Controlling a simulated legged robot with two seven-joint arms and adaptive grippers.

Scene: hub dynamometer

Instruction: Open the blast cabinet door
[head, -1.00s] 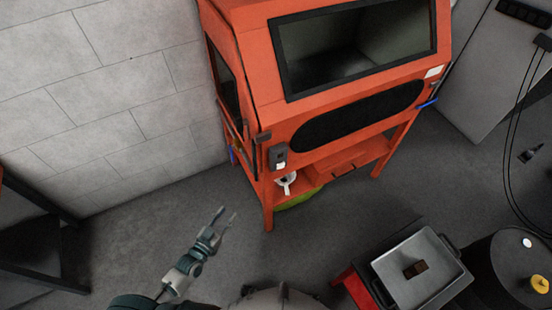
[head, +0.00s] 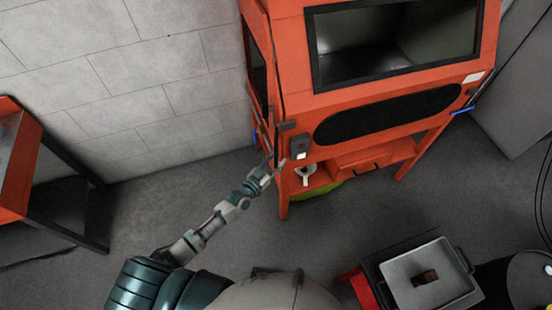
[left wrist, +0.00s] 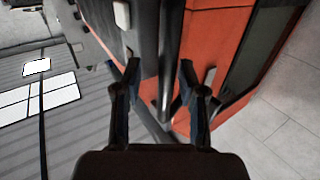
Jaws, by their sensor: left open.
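The orange blast cabinet (head: 290,60) stands against the wall, with a dark front window and a black oval panel. Its left side has a dark-windowed panel (head: 257,70), which looks like the door and appears shut. My left gripper (head: 277,168) is open at the cabinet's lower left front corner. In the left wrist view the open fingers (left wrist: 154,75) point at the cabinet (left wrist: 215,50). A dark bar (left wrist: 168,55) shows between and beyond the fingertips; I cannot tell whether it is the door handle or whether they touch it. My right gripper is out of view.
A small grey box (head: 299,148) sits on the cabinet's front corner. An orange and black stand (head: 20,165) is at the left. A metal tray (head: 408,262) and a dark drum are at the lower right. Floor between the stand and cabinet is clear.

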